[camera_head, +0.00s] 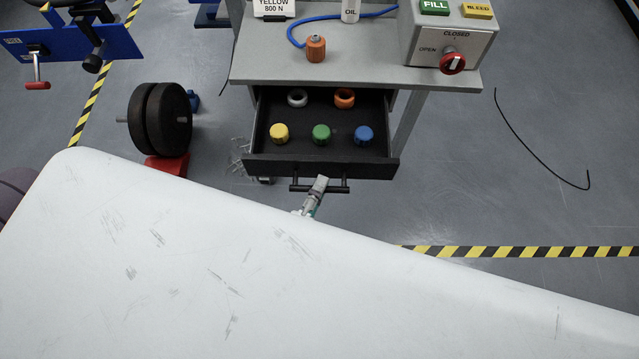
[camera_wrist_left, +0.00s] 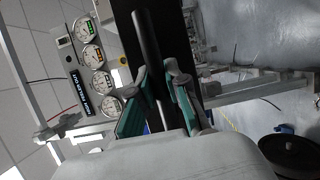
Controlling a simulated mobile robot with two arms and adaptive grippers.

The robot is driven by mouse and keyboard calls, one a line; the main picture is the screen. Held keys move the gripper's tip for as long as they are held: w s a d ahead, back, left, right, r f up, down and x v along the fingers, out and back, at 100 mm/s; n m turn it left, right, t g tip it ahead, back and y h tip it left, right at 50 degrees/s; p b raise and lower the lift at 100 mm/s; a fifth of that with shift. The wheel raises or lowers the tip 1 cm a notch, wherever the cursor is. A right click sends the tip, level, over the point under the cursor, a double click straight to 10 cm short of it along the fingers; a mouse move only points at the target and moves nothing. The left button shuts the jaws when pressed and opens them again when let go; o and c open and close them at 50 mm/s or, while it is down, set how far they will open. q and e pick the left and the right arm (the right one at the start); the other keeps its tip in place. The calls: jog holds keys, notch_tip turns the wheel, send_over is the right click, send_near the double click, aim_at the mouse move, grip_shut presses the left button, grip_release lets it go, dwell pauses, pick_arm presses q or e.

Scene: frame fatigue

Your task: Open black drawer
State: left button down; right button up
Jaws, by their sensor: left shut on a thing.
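The black drawer (camera_head: 320,166) under the grey bench stands open, pulled out toward me. Yellow, green and blue caps and a grey and an orange ring lie inside it. Its black bar handle (camera_head: 335,187) runs along the front. My left gripper (camera_head: 319,186) is at the middle of this handle, shut on it. In the left wrist view the fingers (camera_wrist_left: 160,90) sit on both sides of the black handle bar (camera_wrist_left: 147,50). Most of my left arm is hidden behind a large white surface in the head view. My right gripper is not in view.
On the grey bench top (camera_head: 370,75) stand an orange fitting (camera_head: 316,48), a blue hose (camera_head: 296,35) and a control box (camera_head: 450,38) with a red knob. Black weight plates (camera_head: 160,118) stand left of the drawer. A thin black cable (camera_head: 535,150) lies on the floor at right.

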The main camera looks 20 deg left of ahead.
pick_arm(q)
jog(key=c, duration=1.1)
grip_release()
jog(key=shift+c, duration=0.2)
jog(key=shift+s, duration=0.1)
jog(key=s+a, duration=0.1)
jog(key=s, duration=1)
jog(key=shift+s+a, duration=0.15)
jog(key=shift+s, duration=0.25)
